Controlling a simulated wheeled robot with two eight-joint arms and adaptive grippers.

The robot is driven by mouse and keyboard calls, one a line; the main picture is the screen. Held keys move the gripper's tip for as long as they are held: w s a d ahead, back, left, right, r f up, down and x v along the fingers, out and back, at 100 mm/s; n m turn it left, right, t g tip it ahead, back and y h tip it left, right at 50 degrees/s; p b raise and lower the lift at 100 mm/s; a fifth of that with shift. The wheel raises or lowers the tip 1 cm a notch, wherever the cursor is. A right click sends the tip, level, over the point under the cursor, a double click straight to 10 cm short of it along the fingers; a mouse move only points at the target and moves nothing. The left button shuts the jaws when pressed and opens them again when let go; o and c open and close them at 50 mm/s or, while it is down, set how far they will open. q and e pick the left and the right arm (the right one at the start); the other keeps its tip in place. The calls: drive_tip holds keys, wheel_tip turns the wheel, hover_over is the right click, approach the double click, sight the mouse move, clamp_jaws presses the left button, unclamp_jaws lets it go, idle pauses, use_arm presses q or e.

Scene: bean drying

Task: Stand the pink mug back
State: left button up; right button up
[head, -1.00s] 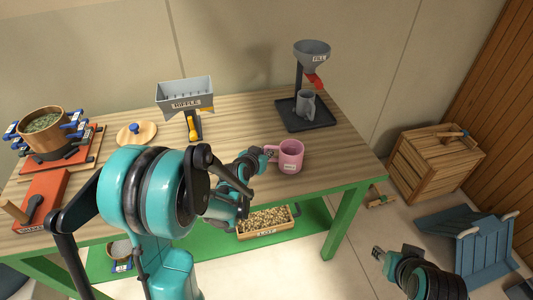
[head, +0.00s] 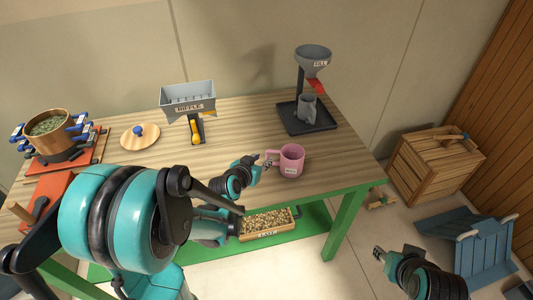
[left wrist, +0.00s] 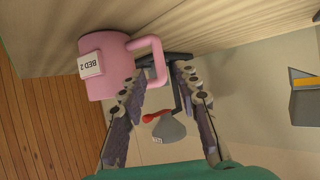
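The pink mug (head: 292,162) stands upright on the wooden table near its front right edge, its handle toward the left. In the left wrist view the mug (left wrist: 100,55) shows a "BED 2" label, and its handle reaches in between my fingertips. My left gripper (head: 266,164) is at the handle side of the mug. In the left wrist view its fingers (left wrist: 158,72) are apart, with no clear grip on the handle. My right gripper (head: 378,252) is low at the right, away from the table; its opening is too small to tell.
A dark tray (head: 323,126) with a funnel stand (head: 313,62) and grey jug (head: 307,106) stands behind the mug. A riffle box (head: 188,98), round wooden lid (head: 152,138) and pot (head: 50,130) are farther left. A wooden crate (head: 430,172) is on the floor at the right.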

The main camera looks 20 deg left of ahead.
use_arm(q)
drive_tip(key=s+d+r+g, duration=0.2)
drive_tip(key=s+r, duration=0.1)
drive_tip(key=s, duration=0.8)
drive_tip(key=s+d+r+g+p, duration=0.1)
drive_tip(key=s+d+r+g, duration=0.2)
drive_tip(key=s, duration=0.8)
drive_tip(key=shift+d+n+y, duration=0.3)
drive_tip(key=shift+y, duration=0.1)
